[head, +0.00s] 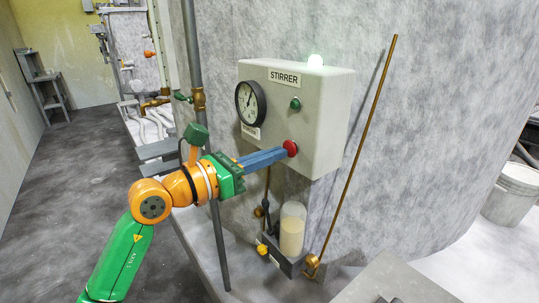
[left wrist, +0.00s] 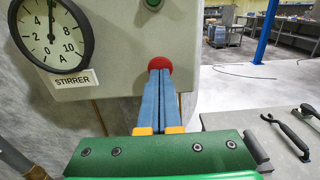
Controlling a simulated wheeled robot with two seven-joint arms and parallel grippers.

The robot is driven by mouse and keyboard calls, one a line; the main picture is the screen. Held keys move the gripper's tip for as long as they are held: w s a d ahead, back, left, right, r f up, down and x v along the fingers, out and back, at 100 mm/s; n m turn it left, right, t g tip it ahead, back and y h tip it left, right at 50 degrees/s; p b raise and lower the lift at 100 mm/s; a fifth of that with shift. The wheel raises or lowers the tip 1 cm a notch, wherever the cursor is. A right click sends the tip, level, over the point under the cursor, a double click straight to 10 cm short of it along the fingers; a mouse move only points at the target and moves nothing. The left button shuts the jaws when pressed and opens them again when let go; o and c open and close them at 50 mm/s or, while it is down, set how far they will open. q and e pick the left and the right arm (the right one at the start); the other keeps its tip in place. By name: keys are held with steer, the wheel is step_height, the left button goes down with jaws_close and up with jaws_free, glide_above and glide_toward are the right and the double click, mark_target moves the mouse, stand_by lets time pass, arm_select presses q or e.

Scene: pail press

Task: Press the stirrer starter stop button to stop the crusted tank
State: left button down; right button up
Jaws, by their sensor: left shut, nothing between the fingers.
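The stirrer starter box (head: 325,110) is a pale grey box labelled STIRRER on the big crusted tank (head: 440,120). The red stop button (head: 290,148) sits low on its front, below a green button (head: 295,104). My right gripper is not in view.
A round gauge (head: 251,102) is on the box's left. A vertical pipe (head: 195,60) stands left of the box. A brass rod (head: 360,150) leans at right, and a clear jar (head: 292,230) hangs below. A white pail (head: 512,193) stands far right.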

arm_select(q)
steer(key=shift+w+d, duration=0.35)
steer(key=shift+d, duration=0.1)
steer(key=b+v, duration=0.1)
steer(key=v, duration=0.4)
steer(key=shift+s+a, duration=0.2)
steer(key=shift+a, duration=0.05)
stand_by(0.3)
